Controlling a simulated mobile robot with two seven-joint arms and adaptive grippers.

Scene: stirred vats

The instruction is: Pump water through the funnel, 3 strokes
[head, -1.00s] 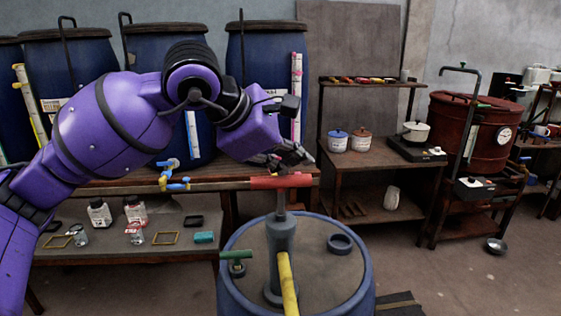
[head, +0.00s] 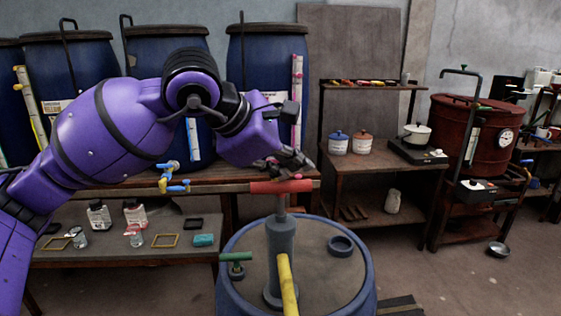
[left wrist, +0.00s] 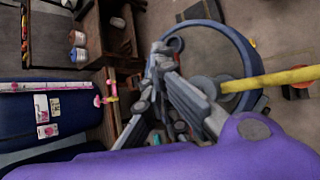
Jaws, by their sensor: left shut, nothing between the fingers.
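The hand pump (head: 281,245) stands upright on the lid of a blue drum (head: 228,285). It has a grey body, a red T-handle (head: 282,187) on top and a yellow pipe (head: 287,285) toward me. My left gripper (head: 300,168) is shut and empty, with its fingers just above the red handle; I cannot tell if they touch it. I cannot make out a funnel. My right gripper is out of view.
A grey ring (head: 340,246) and a green-handled valve (head: 236,258) are on the drum. A bench (head: 110,255) with bottles is at left, with tall blue barrels (head: 165,50) behind. Shelves with jars (head: 361,143) and a red vat (head: 468,135) are at right.

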